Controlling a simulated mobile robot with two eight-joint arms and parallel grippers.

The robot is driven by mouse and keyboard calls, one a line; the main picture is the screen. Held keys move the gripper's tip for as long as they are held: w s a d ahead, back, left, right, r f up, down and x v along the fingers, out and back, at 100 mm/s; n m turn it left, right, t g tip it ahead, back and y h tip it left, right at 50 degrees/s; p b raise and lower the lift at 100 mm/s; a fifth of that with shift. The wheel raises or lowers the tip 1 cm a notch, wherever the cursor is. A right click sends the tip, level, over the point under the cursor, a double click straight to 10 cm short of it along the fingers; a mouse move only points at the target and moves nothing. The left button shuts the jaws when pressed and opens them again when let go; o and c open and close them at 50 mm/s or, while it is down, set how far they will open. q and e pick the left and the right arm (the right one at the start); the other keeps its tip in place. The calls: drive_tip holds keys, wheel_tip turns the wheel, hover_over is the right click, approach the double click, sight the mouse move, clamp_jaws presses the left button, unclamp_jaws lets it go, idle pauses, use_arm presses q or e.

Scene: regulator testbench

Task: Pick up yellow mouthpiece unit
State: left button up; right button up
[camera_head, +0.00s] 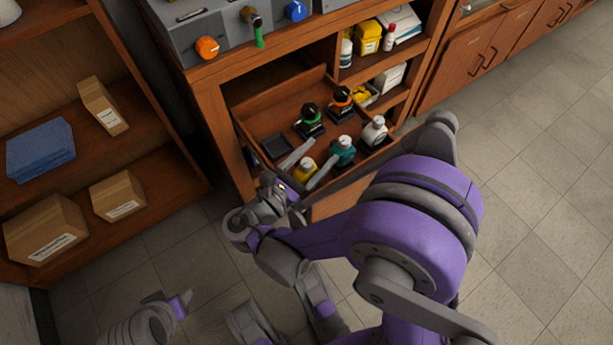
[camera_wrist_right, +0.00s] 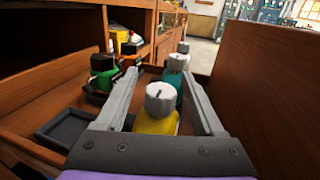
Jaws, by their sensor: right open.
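The yellow mouthpiece unit (camera_head: 304,172) has a yellow body and a pale round cap, and stands at the near side of the open drawer. In the right wrist view the yellow mouthpiece unit (camera_wrist_right: 156,123) stands between my two fingers, with a gap to each. My right gripper (camera_head: 311,163) is open, with its fingers reaching into the drawer on either side of the unit; it also shows in the wrist view (camera_wrist_right: 162,80). The unit's base is hidden by the gripper.
The open drawer (camera_head: 240,122) also holds a teal unit (camera_head: 343,151), a white unit (camera_head: 375,132), a green unit (camera_head: 311,121) and an orange unit (camera_head: 341,103). A dark empty tray (camera_head: 276,146) lies at its left. The drawer's wooden wall (camera_wrist_right: 270,85) rises close on the right.

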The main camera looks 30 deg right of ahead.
clamp_jaws()
idle(0.3)
idle(1.1)
